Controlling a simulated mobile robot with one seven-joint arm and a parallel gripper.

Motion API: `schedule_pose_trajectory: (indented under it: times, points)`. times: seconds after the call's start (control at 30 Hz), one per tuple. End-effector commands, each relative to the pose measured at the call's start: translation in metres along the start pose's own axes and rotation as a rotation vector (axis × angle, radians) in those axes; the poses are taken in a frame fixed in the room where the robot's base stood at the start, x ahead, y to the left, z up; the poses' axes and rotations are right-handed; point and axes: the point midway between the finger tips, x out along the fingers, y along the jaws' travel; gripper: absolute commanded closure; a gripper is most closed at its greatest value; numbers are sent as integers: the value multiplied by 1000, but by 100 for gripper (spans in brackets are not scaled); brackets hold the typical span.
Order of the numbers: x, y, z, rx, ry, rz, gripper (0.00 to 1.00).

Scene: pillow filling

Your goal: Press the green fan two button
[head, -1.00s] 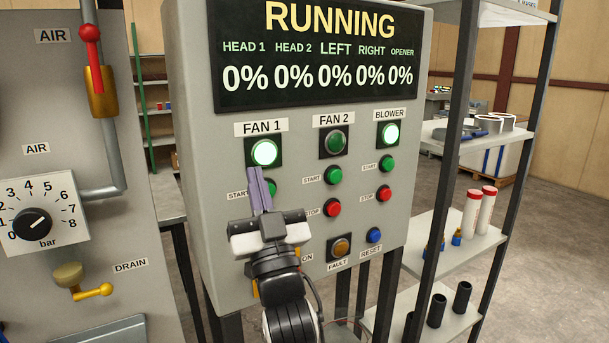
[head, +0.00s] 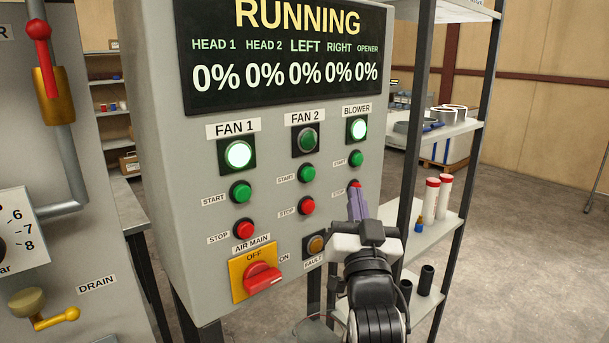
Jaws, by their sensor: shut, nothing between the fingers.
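The green FAN 2 START button (head: 306,173) is on the front of the grey control panel, under the FAN 2 lamp (head: 307,139), which is unlit dark green. The red FAN 2 STOP button (head: 307,206) is below it. My gripper (head: 356,187) is shut and empty, with its purple fingers pointing up. It is to the right of and lower than the green FAN 2 button, apart from it in the picture. Its fingertips overlap the red BLOWER STOP button (head: 356,185) and partly hide it. Contact there cannot be told.
Lit FAN 1 (head: 238,154) and BLOWER (head: 358,129) lamps flank FAN 2, with green START buttons (head: 240,192) (head: 356,158) below. The red AIR MAIN switch (head: 263,279) and amber FAULT button (head: 316,244) sit lower. Shelving (head: 462,130) stands to the right. The display (head: 285,60) reads RUNNING.

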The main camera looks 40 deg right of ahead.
Motion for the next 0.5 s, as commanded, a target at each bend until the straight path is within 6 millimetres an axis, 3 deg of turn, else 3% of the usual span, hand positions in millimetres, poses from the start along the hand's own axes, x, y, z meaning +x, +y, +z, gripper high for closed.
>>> schedule_pose_trajectory:
  times: [0.27, 0.5]
  points:
    - [3, -3, 1, 1, 0, -2, 100]
    - [23, -18, 14, 2, -2, -3, 100]
